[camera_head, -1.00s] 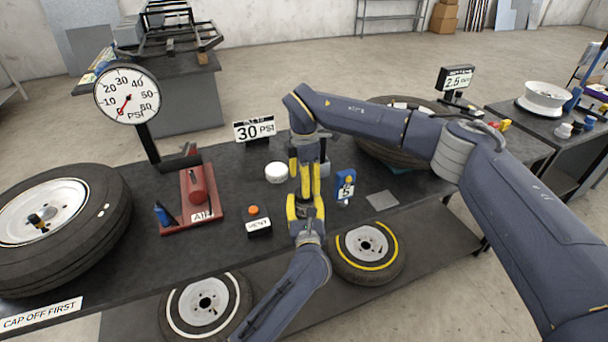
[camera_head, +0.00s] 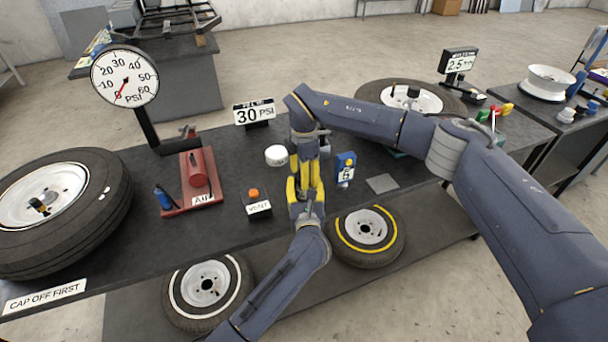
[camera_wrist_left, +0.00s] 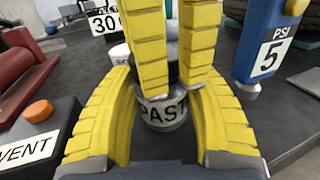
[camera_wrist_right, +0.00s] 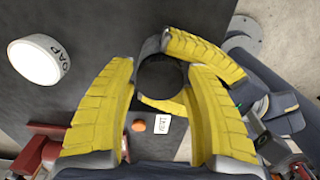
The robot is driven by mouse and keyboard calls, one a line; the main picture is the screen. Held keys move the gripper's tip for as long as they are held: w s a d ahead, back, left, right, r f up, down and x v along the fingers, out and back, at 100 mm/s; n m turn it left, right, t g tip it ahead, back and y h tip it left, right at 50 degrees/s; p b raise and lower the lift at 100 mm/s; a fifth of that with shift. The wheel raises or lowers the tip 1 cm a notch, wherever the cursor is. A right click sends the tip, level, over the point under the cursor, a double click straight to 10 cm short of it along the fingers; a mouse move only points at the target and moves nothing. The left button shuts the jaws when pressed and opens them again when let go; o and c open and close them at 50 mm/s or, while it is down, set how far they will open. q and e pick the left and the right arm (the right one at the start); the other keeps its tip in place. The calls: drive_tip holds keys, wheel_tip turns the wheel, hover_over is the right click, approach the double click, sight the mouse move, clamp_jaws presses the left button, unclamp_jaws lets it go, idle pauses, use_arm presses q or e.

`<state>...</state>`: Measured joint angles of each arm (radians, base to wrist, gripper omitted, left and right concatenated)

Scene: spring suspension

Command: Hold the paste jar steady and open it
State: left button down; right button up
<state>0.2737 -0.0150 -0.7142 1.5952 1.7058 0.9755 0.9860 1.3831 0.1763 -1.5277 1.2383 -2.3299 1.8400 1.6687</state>
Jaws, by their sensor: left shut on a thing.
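The paste jar, labelled "PAST" (camera_wrist_left: 163,112), is grey and stands upright on the dark bench. My left gripper (camera_head: 303,198) is shut around its body, with one yellow finger on each side in the left wrist view. My right gripper (camera_head: 307,172) points down over the jar, and its yellow fingers pass in front of the jar's upper part in the left wrist view. In the right wrist view the round dark lid (camera_wrist_right: 163,78) lies between the right fingertips; I cannot tell whether they press on it. In the head view the grippers hide the jar.
A white soap tub (camera_head: 276,155) stands just left of the grippers. The vent box with an orange button (camera_head: 258,205) is at front left, and a blue PSI device (camera_head: 345,168) is close on the right. The red air unit (camera_head: 195,180) is further left.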

drive_tip(key=c, duration=1)
drive_tip(key=shift+n, duration=1.7)
drive_tip(key=o, duration=1.2)
drive_tip(key=shift+o, duration=0.2)
